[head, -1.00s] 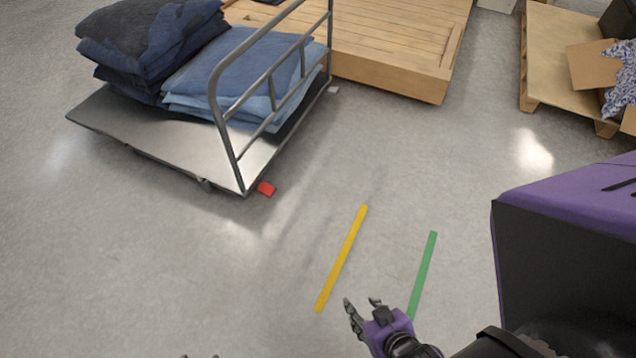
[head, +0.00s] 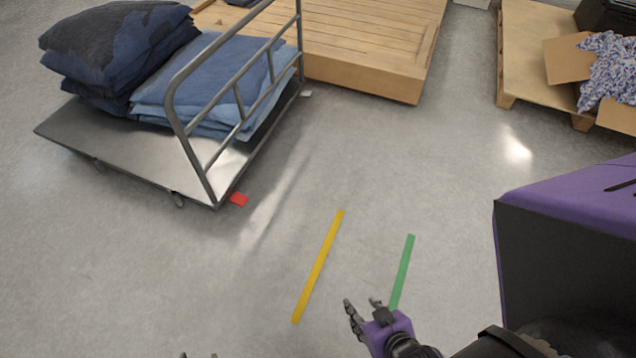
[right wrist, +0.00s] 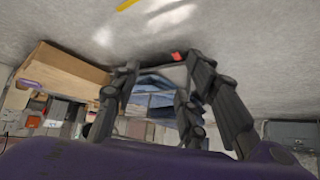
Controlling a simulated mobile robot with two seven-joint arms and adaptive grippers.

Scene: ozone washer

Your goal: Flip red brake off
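The red brake (head: 238,199) is a small red pedal low at the near right corner of the grey cart (head: 120,150), just above the floor. It also shows in the right wrist view (right wrist: 176,56), beyond my fingers. My right gripper (head: 362,312) is at the bottom of the head view, open and empty, well apart from the brake. In the right wrist view its fingers (right wrist: 160,85) are spread with a gap between them. Only the fingertips of my left gripper (head: 199,355) show at the bottom edge of the head view.
Folded blue fabric (head: 205,85) and dark fabric (head: 115,50) lie on the cart, behind its metal rail. A wooden platform (head: 360,50) stands at the back, and a pallet with a box (head: 565,62) at the right. Yellow (head: 318,266) and green (head: 402,272) floor strips lie on clear floor.

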